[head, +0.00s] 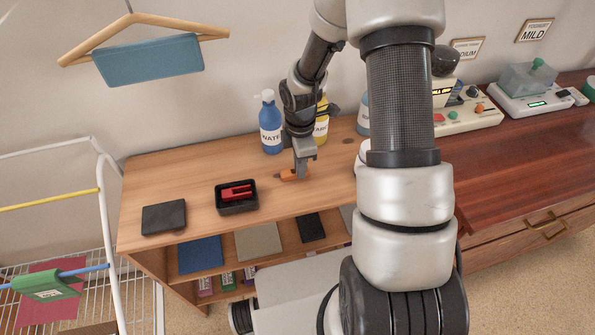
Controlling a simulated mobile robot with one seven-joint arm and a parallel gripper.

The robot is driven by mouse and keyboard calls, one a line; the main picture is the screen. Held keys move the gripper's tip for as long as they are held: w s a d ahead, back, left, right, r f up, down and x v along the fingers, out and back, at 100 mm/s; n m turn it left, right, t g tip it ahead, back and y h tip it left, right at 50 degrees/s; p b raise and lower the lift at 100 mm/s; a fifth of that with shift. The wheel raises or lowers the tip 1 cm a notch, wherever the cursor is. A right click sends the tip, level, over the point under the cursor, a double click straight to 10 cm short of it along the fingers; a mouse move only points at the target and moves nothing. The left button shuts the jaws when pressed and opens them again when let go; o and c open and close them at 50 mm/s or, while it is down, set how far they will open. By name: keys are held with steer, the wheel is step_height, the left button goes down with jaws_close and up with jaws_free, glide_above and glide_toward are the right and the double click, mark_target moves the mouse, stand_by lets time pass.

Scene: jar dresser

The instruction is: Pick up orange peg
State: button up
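The orange peg (288,175) lies on the light wooden top of the shelf unit. My gripper (301,172) points down right at the peg and overlaps its right part in the head view. The fingertips are small here, and I cannot tell whether they are open around the peg, shut on it, or just in front of it.
A black tray (237,207) with a red peg (237,191) and a dark flat box (164,217) are on the shelf top to the left. A blue bottle (270,128) and a yellow bottle (321,122) stand behind my gripper. A dresser (520,170) adjoins on the right.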

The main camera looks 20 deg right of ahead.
steer(key=shift+f, duration=0.8)
jaws_close()
step_height(320, 180, up, 13)
steer(key=m, duration=1.8)
steer(key=s+a+n+b, duration=0.1)
steer(key=s+a+n, duration=0.2)
steer(key=a+n, duration=0.5)
steer(key=s+a+n+b, duration=0.2)
steer(key=s+a+n, duration=0.1)
steer(key=a+n, duration=0.6)
steer(key=shift+f+n, duration=0.3)
steer(key=shift+f, duration=0.15)
